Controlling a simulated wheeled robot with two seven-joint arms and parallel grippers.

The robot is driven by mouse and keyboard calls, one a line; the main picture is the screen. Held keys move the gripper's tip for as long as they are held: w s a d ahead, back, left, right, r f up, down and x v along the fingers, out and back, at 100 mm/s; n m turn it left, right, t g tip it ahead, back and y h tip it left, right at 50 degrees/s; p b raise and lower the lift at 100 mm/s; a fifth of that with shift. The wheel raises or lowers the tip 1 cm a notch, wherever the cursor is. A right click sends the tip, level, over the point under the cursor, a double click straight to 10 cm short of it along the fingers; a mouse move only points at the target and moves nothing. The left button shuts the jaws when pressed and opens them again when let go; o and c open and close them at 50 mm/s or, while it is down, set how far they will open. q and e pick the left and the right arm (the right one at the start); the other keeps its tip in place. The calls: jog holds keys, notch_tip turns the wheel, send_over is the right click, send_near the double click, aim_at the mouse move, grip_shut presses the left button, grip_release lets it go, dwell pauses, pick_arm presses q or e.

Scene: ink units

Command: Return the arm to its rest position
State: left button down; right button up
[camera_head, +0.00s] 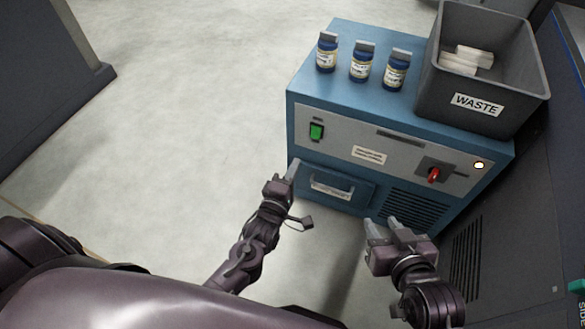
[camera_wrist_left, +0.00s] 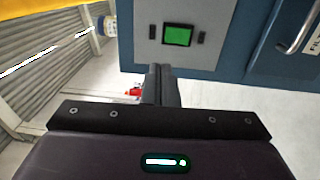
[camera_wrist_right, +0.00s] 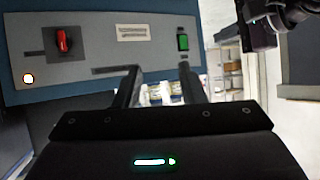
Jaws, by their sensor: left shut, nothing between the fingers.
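My left gripper (camera_head: 292,168) is in front of the blue cabinet's left side, near the drawer (camera_head: 332,187). Its fingers are together with nothing between them; they also show closed in the left wrist view (camera_wrist_left: 160,70), below the green switch (camera_wrist_left: 177,35). My right gripper (camera_head: 382,226) is further right, in front of the cabinet's lower vent. Its fingers stand apart and empty, as the right wrist view (camera_wrist_right: 159,72) also shows. Both arms reach forward from my body.
The blue cabinet (camera_head: 305,85) bears several items: three blue bottles (camera_head: 361,62) in a row and a grey bin (camera_head: 500,113) marked WASTE with white pieces (camera_head: 458,64) inside. A red knob (camera_head: 433,175) is on its front. Open floor (camera_head: 180,110) lies to the left.

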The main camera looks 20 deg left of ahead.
pick_arm(q)
jog(key=shift+s, duration=0.4)
pick_arm(e)
jog(key=shift+s+d+f+g, duration=0.1)
jog(key=shift+s+f+g, duration=0.4)
jog(key=shift+f, duration=0.3)
pick_arm(q)
jog(key=shift+d+r, duration=0.1)
